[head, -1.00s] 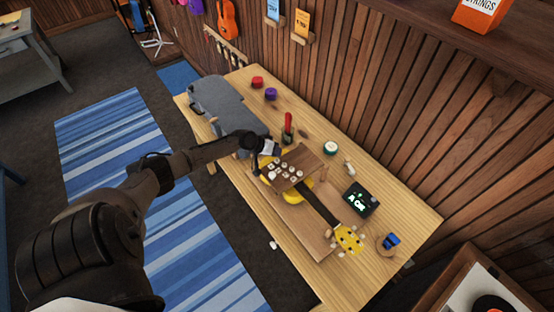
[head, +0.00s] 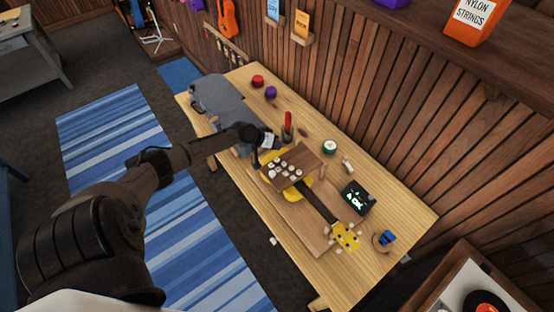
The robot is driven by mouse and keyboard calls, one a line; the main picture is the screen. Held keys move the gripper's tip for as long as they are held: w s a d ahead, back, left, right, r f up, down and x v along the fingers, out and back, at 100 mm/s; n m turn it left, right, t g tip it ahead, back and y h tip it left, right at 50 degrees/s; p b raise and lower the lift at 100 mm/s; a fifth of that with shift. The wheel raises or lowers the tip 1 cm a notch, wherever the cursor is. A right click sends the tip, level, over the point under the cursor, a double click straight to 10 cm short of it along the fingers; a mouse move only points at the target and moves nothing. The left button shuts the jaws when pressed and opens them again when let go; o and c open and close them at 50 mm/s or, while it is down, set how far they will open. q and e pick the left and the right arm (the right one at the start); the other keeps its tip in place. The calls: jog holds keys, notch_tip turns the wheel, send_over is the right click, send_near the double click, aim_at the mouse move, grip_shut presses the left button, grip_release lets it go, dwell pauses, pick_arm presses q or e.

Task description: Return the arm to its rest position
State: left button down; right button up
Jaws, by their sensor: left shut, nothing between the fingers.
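My left arm reaches in from the left over the striped rug to the workbench. My left gripper (head: 262,156) is shut and empty, above the bench at the near left edge of a small wooden rack (head: 312,160) with several white pegs or knobs. A yellow ukulele (head: 346,236) lies under the rack, its dark neck pointing to the lower right. Part of its body is hidden by the rack. My right gripper does not show.
The wooden workbench (head: 400,210) stands along a slatted wall. On it are a grey case (head: 222,100), a black tuner (head: 358,197), a red-handled tool (head: 288,122), a white-topped jar (head: 330,147) and a blue object (head: 386,238). The blue striped rug (head: 110,130) is clear floor.

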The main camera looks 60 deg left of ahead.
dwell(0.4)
pick_arm(q)
jog(key=shift+s+d+f, duration=0.2)
jog(key=s+m+g, duration=0.1)
jog(key=s+f+g, duration=0.1)
jog(key=shift+d+f+m+g, duration=0.2)
jog(key=shift+d+m+g, duration=0.1)
jog(key=shift+m, duration=0.1)
jog(key=s+d+r+m+g+y+p, duration=0.1)
jog(key=s+d+r+m+y+p, duration=0.2)
jog(key=d+r, duration=0.55)
jog(key=s+d+r+m+y, duration=0.25)
jog(key=d+r+m, duration=0.3)
jog(key=d, duration=0.65)
jog(key=s+d+r+h+p, duration=0.3)
jog(key=s+d+r+p, duration=0.15)
jog(key=s+d, duration=0.55)
jog(key=s+d+f+n+g+p, duration=0.1)
jog(key=s+d+n+p, duration=0.1)
jog(key=s, duration=0.7)
jog(key=shift+d+g+h+p, duration=0.35)
jog(key=shift+d+g+p, duration=0.1)
jog(key=shift+d, duration=0.55)
